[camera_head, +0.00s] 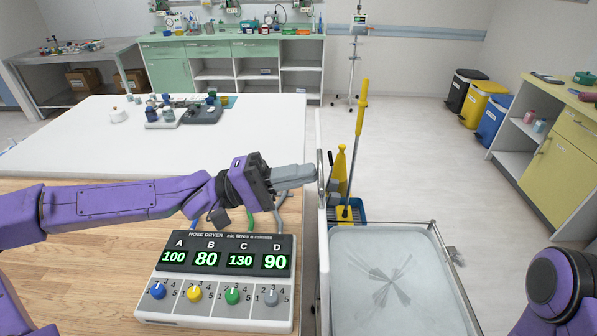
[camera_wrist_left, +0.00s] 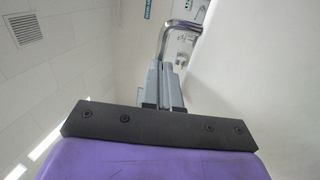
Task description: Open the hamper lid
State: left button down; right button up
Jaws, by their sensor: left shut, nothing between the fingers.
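The hamper (camera_head: 448,285) is at the lower right of the head view. It has a pale rim and a grey lining with creases at the bottom. Its lid (camera_head: 322,255) stands about upright along the hamper's left side, seen nearly edge-on. A metal bar handle (camera_head: 322,160) is on the lid; the bar also shows in the left wrist view (camera_wrist_left: 166,38), beside a broad white panel. My left gripper (camera_head: 312,172) is shut and empty, its tips at the lid's left side close to the bar. Whether they touch is unclear. My right gripper is out of view.
A nose dryer box (camera_head: 215,280) sits on the wooden table (camera_head: 60,270) below my left forearm. A mop bucket with a yellow handle (camera_head: 360,120) stands behind the hamper. Floor (camera_head: 420,160) is clear farther back. A yellow cabinet (camera_head: 560,150) stands at right.

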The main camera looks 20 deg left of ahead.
pick_arm(q)
jog(key=shift+f, duration=0.1)
jog(key=w+d+y+b, duration=0.2)
jog(key=d+b, duration=0.3)
jog(key=d, duration=0.2)
jog(key=shift+d+r+g, duration=0.3)
jog(key=shift+d+r, duration=0.1)
jog(key=shift+w+a, duration=0.1)
